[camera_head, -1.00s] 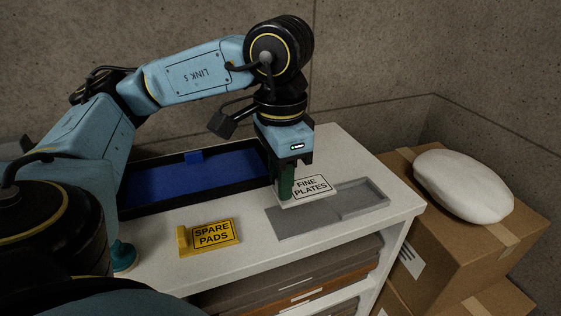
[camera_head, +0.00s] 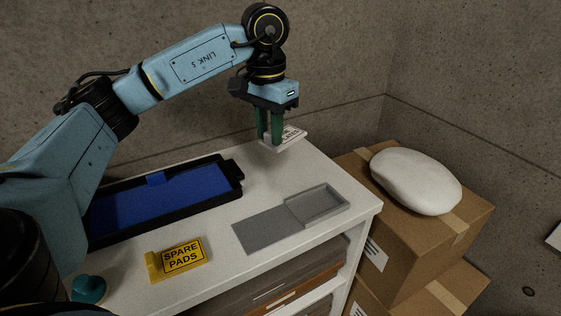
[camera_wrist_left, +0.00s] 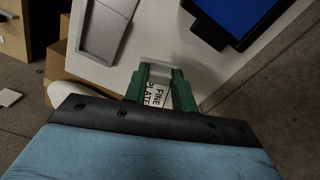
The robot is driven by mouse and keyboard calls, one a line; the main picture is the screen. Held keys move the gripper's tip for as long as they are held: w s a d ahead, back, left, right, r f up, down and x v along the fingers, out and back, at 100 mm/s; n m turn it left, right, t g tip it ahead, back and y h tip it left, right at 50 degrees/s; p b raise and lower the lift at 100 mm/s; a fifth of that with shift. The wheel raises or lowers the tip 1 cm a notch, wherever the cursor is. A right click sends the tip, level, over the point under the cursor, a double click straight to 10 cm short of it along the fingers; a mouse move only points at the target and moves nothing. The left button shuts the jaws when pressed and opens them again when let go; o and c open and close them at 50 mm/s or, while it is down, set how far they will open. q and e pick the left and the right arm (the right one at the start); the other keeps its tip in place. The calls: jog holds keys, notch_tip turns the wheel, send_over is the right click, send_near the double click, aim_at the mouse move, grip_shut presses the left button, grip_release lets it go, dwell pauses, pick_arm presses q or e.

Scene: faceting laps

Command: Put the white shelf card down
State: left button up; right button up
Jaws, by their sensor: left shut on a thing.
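The white shelf card (camera_head: 288,139), with black lettering, is in my left gripper (camera_head: 269,143) above the back right part of the white shelf top. In the left wrist view the card (camera_wrist_left: 155,94) shows between the green fingers of the gripper (camera_wrist_left: 160,72), and part of its "FINE PLATES" text can be read. The left gripper is shut on it. The fingers hide part of the card in the head view. A grey tray (camera_head: 318,204) with a flat grey area beside it lies on the shelf top, in front and to the right of the card. My right gripper is not in view.
A yellow "SPARE PADS" card (camera_head: 182,256) stands near the front. A black tray with a blue lining (camera_head: 125,206) lies at the back left. A teal knob-like thing (camera_head: 89,289) is at front left. Cardboard boxes (camera_head: 405,240) with a white cushion-like thing (camera_head: 415,181) stand right.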

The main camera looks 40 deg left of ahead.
pick_arm(q)
jog(key=shift+w+a+r+n, duration=0.2)
jog(key=shift+w+a+n, duration=0.2)
jog(key=shift+w+a, duration=0.55)
jog(key=shift+w+f+p, duration=0.15)
jog(key=shift+w+p, duration=0.15)
notch_tip(320, 180, down, 10)
jog(key=shift+a+r+p, duration=0.15)
jog(key=shift+p, duration=0.45)
jog(key=shift+f, duration=0.25)
jog(key=o, duration=0.9)
jog(key=shift+o, duration=0.2)
